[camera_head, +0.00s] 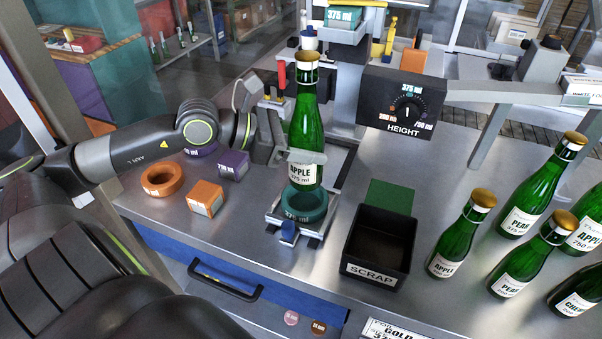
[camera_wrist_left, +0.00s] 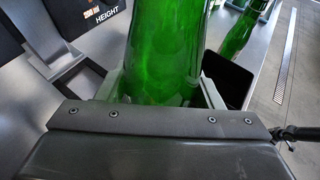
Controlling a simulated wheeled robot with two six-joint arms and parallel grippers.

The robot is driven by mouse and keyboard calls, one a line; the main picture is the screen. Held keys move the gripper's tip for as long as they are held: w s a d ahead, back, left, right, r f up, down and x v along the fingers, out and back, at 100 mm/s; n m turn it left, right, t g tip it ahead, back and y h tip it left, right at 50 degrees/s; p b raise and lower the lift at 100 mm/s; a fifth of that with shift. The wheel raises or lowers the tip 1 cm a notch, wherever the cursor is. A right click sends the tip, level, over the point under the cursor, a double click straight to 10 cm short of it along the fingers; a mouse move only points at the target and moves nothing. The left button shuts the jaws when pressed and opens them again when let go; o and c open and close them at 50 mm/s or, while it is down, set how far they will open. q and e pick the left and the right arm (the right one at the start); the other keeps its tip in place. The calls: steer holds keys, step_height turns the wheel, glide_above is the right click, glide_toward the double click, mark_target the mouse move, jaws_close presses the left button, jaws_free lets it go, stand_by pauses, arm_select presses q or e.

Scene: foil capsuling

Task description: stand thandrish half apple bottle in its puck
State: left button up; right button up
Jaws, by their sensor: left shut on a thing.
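A green bottle (camera_head: 303,125) with a gold cap and an "APPLE 375 ml" label is upright above the teal puck (camera_head: 303,203). My left gripper (camera_head: 306,157) is shut on this bottle around its body, at the label's upper edge. The bottle's base is at or just above the puck's opening; I cannot tell whether it touches. In the left wrist view the green bottle (camera_wrist_left: 165,50) stands between the jaws, and its base is hidden behind the gripper. My right gripper is not in view.
A black scrap bin (camera_head: 378,245) stands right of the puck. Several capped bottles (camera_head: 461,235) stand at the right. An orange ring (camera_head: 162,180), an orange block (camera_head: 204,198) and a purple block (camera_head: 233,165) lie at left. The height dial box (camera_head: 402,101) is behind.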

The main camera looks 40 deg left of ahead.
mark_target(305, 173)
arm_select(q)
step_height(305, 173, down, 2)
steer(key=shift+f, duration=2.55)
steer(key=shift+f, duration=0.2)
steer(key=o, duration=1.6)
